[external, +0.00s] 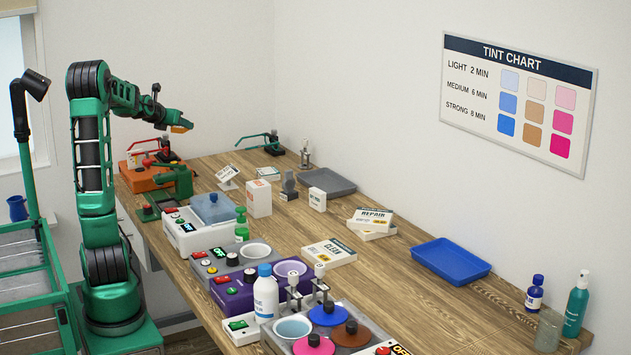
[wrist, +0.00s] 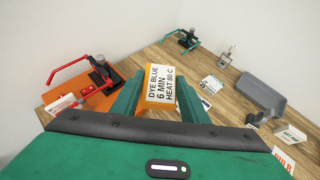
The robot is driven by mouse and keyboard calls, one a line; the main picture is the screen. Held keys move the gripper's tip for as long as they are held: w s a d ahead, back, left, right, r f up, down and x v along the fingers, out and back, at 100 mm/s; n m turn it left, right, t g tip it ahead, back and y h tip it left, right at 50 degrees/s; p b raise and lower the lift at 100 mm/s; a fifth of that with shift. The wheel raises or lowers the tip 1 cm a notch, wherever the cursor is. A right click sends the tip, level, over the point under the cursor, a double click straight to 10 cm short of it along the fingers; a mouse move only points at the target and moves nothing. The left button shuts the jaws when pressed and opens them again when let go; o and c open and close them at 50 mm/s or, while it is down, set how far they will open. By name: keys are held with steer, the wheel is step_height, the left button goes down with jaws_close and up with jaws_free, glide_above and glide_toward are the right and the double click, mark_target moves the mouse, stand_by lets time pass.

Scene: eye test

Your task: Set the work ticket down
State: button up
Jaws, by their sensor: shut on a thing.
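The work ticket (wrist: 161,88) is an orange-edged card with a white face that reads "DYE BLUE 6 MIN HEAT 80 C". My gripper (wrist: 158,97) is shut on it, with the ticket between its two green fingers in the wrist view. In the external view my gripper (external: 183,121) is raised above the far left end of the wooden bench (external: 230,160), and only a bit of orange shows at its tip. The ticket is held in the air, apart from the bench top.
Below my gripper stand an orange machine (external: 147,178) with a red handle and a green press (external: 180,182). A small white stand-up card (external: 228,176), a grey tray (external: 330,181) and a blue tray (external: 449,261) are on the bench. Bare wood lies around the blue tray.

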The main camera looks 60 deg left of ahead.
steer(key=w+d+f+m+t+h, duration=0.2)
steer(key=w+d+m+h, duration=0.15)
steer(key=w+d, duration=0.45)
steer(key=m+g+h, duration=0.3)
steer(key=m+h, duration=1)
steer(key=m, duration=0.1)
glide_above(306, 236)
steer(key=shift+n, duration=0.25)
steer(key=f, duration=1.6)
steer(key=shift+s+a, duration=0.15)
steer(key=shift+a, duration=0.1)
steer(key=shift+d+f, duration=0.2)
steer(key=shift+f, duration=1.85)
steer(key=shift+f, duration=0.1)
